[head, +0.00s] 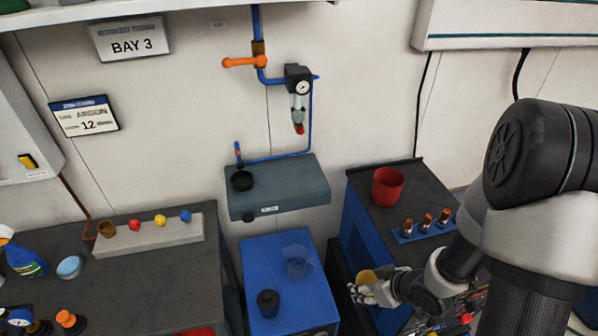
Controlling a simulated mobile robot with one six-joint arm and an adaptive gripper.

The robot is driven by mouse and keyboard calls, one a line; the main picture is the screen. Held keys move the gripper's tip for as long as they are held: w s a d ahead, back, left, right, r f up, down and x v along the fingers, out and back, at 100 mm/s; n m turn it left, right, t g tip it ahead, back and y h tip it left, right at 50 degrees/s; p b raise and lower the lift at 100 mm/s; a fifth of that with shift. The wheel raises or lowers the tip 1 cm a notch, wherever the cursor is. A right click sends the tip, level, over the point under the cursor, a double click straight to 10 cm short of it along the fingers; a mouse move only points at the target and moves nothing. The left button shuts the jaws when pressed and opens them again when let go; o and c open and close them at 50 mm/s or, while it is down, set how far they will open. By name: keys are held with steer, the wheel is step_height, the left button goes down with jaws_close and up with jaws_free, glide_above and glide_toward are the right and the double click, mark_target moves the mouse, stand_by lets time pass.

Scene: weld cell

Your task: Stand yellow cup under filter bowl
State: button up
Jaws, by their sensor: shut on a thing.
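The filter bowl (299,108) is a small clear bowl with a red tip, hanging below the dark gauge unit (299,79) on the back wall. My gripper (364,288) is at the lower right, shut on the yellow cup (369,275). Only the cup's upper part shows above the fingers; the rest is hidden. The cup is well below and to the right of the filter bowl. Below the bowl is a grey wall ledge (290,186), bare at its middle and right.
A black cup (242,181) stands at the ledge's left. A blue cabinet (262,258) below holds a dark container (268,303) and a clear vessel (298,262). A red cup (387,187) stands on the right-hand machine. Blue pipe (281,157) and an orange lever (240,62) flank the filter.

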steer(key=w+r+m+t+h, duration=0.1)
steer(key=w+r+m+h, duration=0.2)
steer(key=r, duration=1)
steer(key=w+m, duration=0.3)
steer(key=m, duration=0.1)
steer(key=shift+h, duration=0.4)
steer(key=shift+r, duration=0.1)
